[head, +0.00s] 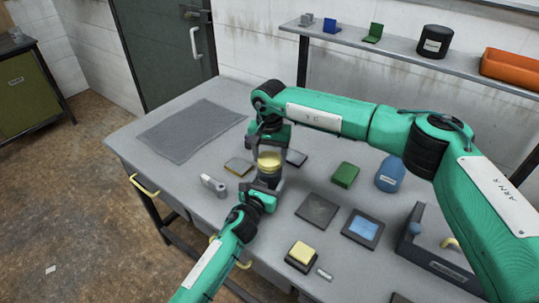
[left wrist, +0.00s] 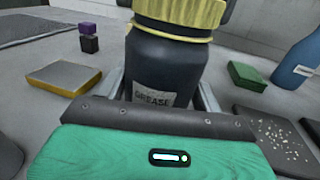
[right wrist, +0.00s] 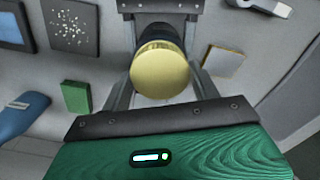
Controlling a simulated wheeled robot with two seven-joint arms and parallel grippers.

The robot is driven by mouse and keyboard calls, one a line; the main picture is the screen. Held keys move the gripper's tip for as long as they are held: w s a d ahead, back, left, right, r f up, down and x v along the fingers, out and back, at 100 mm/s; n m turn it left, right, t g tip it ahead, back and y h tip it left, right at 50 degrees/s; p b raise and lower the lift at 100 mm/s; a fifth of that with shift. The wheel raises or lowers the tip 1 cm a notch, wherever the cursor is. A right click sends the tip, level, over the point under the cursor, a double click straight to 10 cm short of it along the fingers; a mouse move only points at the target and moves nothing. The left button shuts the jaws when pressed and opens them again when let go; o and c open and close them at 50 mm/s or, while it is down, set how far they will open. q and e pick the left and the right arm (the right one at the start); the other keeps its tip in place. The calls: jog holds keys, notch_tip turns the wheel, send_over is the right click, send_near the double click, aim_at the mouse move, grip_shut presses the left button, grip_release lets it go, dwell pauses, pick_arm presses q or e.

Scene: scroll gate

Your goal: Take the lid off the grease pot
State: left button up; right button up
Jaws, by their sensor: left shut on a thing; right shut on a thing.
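The grease pot (left wrist: 150,75) is a dark jar with a GREASE label and stands upright near the middle of the bench in the head view. My left gripper (head: 266,182) is shut on its body from the front, with a finger on each side in the left wrist view. The yellow lid (right wrist: 160,72) is on top of the pot, and it also shows in the head view (head: 269,160). My right gripper (head: 270,148) is shut on the lid from the far side. I cannot tell whether the lid has turned or lifted.
A grey mat (head: 190,130) lies at the bench's back left. A small grey metal part (head: 213,185) lies left of the pot.

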aim_at(270, 158)
jog(key=shift+r, duration=0.1)
jog(key=shift+r, duration=1)
jog(key=shift+r, duration=2)
pick_arm(q)
jog(key=o, duration=2)
jog(key=shift+c, duration=0.2)
jog(key=shift+s+a, duration=0.1)
